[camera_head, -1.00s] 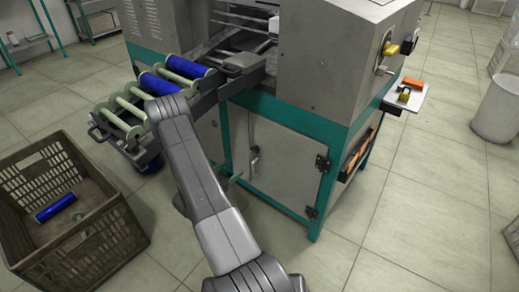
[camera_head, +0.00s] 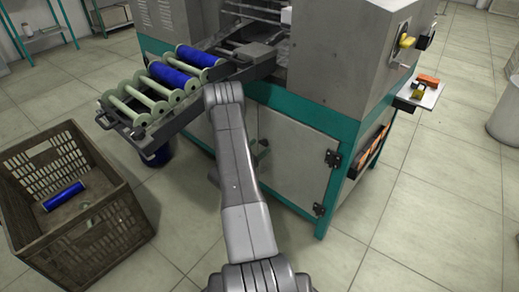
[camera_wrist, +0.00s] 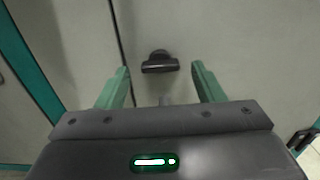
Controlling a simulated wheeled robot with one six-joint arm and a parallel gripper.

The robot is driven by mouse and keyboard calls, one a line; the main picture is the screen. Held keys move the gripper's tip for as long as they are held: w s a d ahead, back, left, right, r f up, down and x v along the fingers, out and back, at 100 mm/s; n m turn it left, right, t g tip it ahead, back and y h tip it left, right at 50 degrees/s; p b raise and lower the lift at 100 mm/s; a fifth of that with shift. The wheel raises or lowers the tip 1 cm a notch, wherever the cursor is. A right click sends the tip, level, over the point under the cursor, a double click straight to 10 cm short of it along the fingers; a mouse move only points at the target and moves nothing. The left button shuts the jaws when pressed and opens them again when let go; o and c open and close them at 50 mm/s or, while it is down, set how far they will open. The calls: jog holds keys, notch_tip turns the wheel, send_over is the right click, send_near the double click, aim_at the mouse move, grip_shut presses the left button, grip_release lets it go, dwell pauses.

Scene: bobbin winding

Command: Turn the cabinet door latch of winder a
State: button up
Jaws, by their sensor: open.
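The winder (camera_head: 345,60) is a grey machine with a teal frame. Its grey cabinet door (camera_head: 290,160) is closed, with hinges on the right side. The door latch (camera_wrist: 160,63) is a small dark handle lying about level, just right of the door seam in the wrist view. In the head view my arm hides the latch. My gripper (camera_wrist: 162,88) is open, its green fingers pointing at the door. The latch appears between the fingertips and beyond them, apart from both. In the head view only a bit of my gripper's green shows beside my arm.
A rack (camera_head: 150,105) with blue bobbins (camera_head: 172,76) juts out above and left of my arm. A brown crate (camera_head: 120,222) holding a blue bobbin (camera_head: 63,196) stands on the floor at left. A small side shelf (camera_head: 432,95) sticks out at right.

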jog(key=shift+w+d, duration=0.4)
jog(key=shift+w, duration=0.05)
jog(key=c, duration=1)
